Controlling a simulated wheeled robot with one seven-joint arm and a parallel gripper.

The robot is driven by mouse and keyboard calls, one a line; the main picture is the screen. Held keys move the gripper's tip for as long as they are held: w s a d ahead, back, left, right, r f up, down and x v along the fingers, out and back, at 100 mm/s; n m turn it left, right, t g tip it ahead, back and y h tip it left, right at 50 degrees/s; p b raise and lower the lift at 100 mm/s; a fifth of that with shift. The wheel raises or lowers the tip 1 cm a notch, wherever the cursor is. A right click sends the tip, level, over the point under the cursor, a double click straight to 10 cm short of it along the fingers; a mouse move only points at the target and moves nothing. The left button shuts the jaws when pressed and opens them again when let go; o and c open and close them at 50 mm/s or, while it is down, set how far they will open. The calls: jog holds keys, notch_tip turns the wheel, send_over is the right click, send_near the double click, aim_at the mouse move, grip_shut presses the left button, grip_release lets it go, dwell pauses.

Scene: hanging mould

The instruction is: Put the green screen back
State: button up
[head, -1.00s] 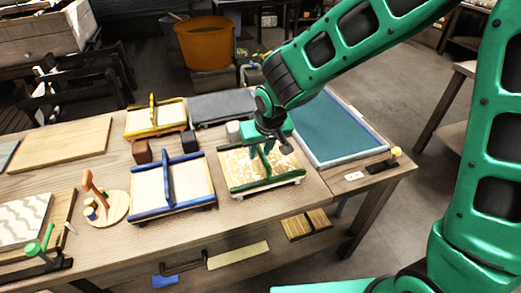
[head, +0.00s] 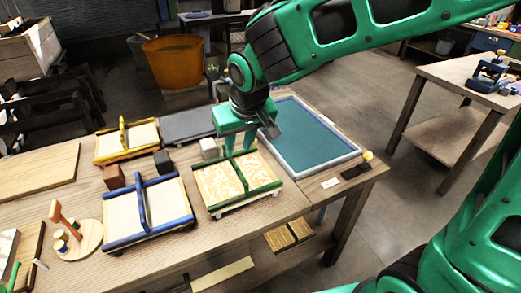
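The green screen (head: 212,190) lies flat near the right part of the wooden table, with green rails, a yellow-and-cream patterned face and an upright green handle (head: 240,176) across its middle. My gripper (head: 239,149) is just above this handle, pointing down, with its fingers apart and nothing visible between them. Whether a fingertip touches the handle cannot be told. The blue screen (head: 160,205) lies to its left, and the yellow screen (head: 140,136) lies behind that.
A blue-green tray (head: 305,140) with a pale rim lies right of the green screen. A dark grey slab (head: 185,126) lies behind. Small blocks (head: 209,148) sit between the screens. A round wooden stand (head: 85,240) is at the left.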

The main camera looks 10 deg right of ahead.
jog(key=shift+d, duration=0.1)
jog(key=s+d+m+g+h, duration=0.1)
jog(key=s+d+m, duration=0.15)
jog(key=d, duration=0.95)
jog(key=s+d+m+g+h, duration=0.15)
jog(key=s+d, duration=0.25)
jog(key=d, duration=0.8)
jog(key=s+d+m+g, duration=0.1)
jog(key=s+d+m, duration=0.1)
jog(key=s+d, duration=0.4)
jog(key=s+d+m+y, duration=0.1)
jog(key=s+d+m, duration=0.2)
jog(key=s+d, duration=0.3)
jog(key=s+f, duration=0.1)
jog(key=s, duration=0.4)
jog(key=shift+s+m+g, duration=0.2)
jog(key=shift+m+g, duration=0.1)
jog(key=shift+g, duration=0.05)
jog(key=shift+y, duration=0.25)
jog(key=shift+w+f, duration=0.2)
jog(key=shift+w, duration=0.4)
